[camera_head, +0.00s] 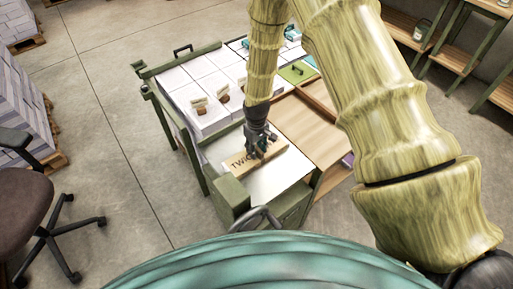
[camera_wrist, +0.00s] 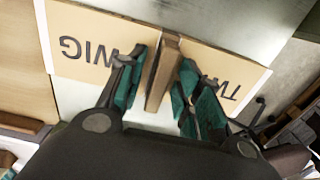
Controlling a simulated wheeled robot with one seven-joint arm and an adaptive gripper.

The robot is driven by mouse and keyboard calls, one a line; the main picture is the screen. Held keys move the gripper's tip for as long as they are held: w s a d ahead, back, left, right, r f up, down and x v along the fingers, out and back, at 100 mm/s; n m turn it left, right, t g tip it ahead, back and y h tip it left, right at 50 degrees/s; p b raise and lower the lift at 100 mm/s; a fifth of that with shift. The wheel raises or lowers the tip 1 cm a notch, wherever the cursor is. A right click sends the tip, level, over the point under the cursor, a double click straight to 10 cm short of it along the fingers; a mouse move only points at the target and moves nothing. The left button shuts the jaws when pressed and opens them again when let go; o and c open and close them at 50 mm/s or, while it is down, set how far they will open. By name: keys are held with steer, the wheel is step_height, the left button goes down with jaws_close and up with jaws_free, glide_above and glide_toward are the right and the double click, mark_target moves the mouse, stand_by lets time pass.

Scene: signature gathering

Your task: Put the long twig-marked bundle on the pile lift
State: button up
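The long tan bundle marked TWIG (camera_head: 240,162) is at the pale metal plate (camera_head: 268,183) at the near end of the green-framed bench. I cannot tell whether it rests on the plate or hangs just above it. In the wrist view the bundle (camera_wrist: 97,45) lies across the frame, its lettering upside down and partly hidden by my fingers. A brown upright strip (camera_wrist: 162,72) stands at its middle. My gripper (camera_head: 261,150) is over the bundle; in the wrist view its teal fingers (camera_wrist: 162,78) straddle the strip with small gaps. No part is clearly labelled as the pile lift.
White paper stacks (camera_head: 205,110) with small tags fill the bench's far left. A wooden compartment (camera_head: 312,130) lies right of the plate. A green post (camera_head: 230,196) rises at the near corner. An office chair (camera_head: 22,205) stands left; the floor between is clear.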

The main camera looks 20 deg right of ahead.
mark_target(257, 147)
steer(key=shift+r, duration=0.2)
step_height(257, 147, up, 12)
steer(key=b, duration=0.3)
steer(key=shift+b, duration=0.4)
